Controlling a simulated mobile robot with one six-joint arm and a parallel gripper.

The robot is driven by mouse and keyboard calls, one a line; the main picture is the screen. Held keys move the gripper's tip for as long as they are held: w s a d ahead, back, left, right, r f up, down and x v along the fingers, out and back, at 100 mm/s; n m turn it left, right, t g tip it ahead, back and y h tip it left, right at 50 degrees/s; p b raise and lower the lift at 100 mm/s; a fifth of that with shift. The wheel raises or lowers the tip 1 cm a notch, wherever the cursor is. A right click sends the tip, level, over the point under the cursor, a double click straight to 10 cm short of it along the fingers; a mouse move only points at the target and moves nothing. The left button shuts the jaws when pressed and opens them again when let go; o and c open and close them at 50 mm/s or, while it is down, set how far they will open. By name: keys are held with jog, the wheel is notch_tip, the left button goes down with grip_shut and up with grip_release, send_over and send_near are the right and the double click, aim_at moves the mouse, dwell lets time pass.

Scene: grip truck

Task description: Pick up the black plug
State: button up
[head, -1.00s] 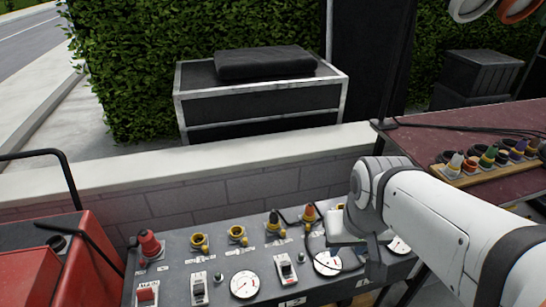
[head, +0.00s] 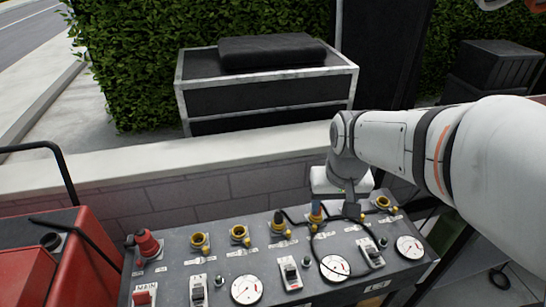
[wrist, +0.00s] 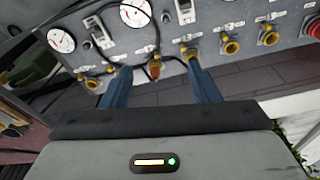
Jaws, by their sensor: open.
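The control panel (head: 215,265) carries a row of yellow-ringed sockets. A dark plug (head: 277,222), which looks like the black plug, stands upright in one of them. In the wrist view its yellow ring (wrist: 189,52) shows beside my right-hand finger, with the plug body mostly hidden. My gripper (head: 334,210) is open and empty over the panel, to the right of this plug. In the wrist view my gripper (wrist: 159,68) has its blue fingers either side of an orange-brown plug (wrist: 155,70), apart from it.
Black cables loop across the panel near the plugs. A red plug (head: 148,242) stands at the panel's left end. Gauges (head: 246,289) and switches (head: 290,273) line the front. A low brick wall (head: 180,194) runs behind. A red machine (head: 50,262) is at left.

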jog(key=w+a+f+g+b, duration=0.15)
jog(key=w+a+f, duration=0.35)
jog(key=w+f, duration=0.65)
jog(key=b, duration=0.2)
send_over(279, 210)
jog(key=s, duration=0.1)
jog(key=shift+m+g, duration=0.25)
jog(key=shift+m, duration=0.05)
jog(key=f, duration=0.7)
jog(key=shift+d+f, duration=0.25)
jog(key=shift+d, duration=0.1)
jog(key=f, duration=0.3)
jog(key=shift+w+a+f, duration=0.2)
jog(key=shift+w+f, duration=0.05)
jog(key=shift+w, duration=0.05)
jog(key=f, duration=0.5)
jog(key=shift+w+a+f, duration=0.15)
jog(key=shift+a, duration=0.05)
jog(key=c, duration=1)
jog(key=shift+o, duration=0.2)
